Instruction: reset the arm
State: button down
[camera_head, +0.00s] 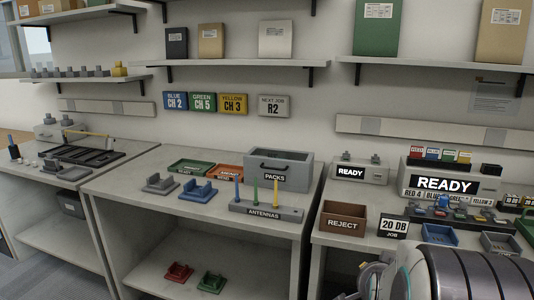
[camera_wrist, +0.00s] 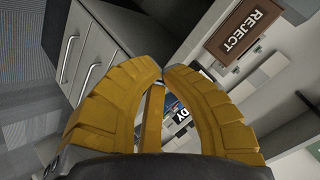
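My gripper (camera_wrist: 163,74) shows in the wrist view as two yellow ribbed fingers. Their tips come together at the middle of the picture, and I see nothing held at the tips. A narrow yellow bar of the same colour shows between the fingers; I cannot tell if it is part of the gripper. In the head view, my arm's pale and dark links fill the lower right, in front of the right bench (camera_head: 335,238). My gripper's fingers do not show there.
A brown REJECT bin (camera_head: 343,222) and a 20 DB job sign (camera_head: 393,228) stand close to my arm. A grey PACKS bin (camera_head: 279,171) and ANTENNAS rack (camera_head: 266,210) stand on the middle bench. The wrist view shows the REJECT bin (camera_wrist: 243,32) and a handled cabinet (camera_wrist: 82,58).

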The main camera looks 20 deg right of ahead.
jog(key=a+r+n+y+p, duration=0.2)
jog(key=a+r+n+p, duration=0.25)
jog(key=a+r, duration=0.35)
jog(key=s+a+r+n+g+y+p, duration=0.2)
jog(key=s+a+r+n+p, duration=0.3)
jog(key=a, duration=0.3)
jog(key=s+a+r+n+g+y+p, duration=0.2)
jog(key=s+a+r+n+p, duration=0.4)
jog(key=s+a+r+p, duration=0.1)
jog(key=shift+s+a, duration=0.6)
jog(key=shift+a, duration=0.55)
jog(key=shift+n, duration=0.25)
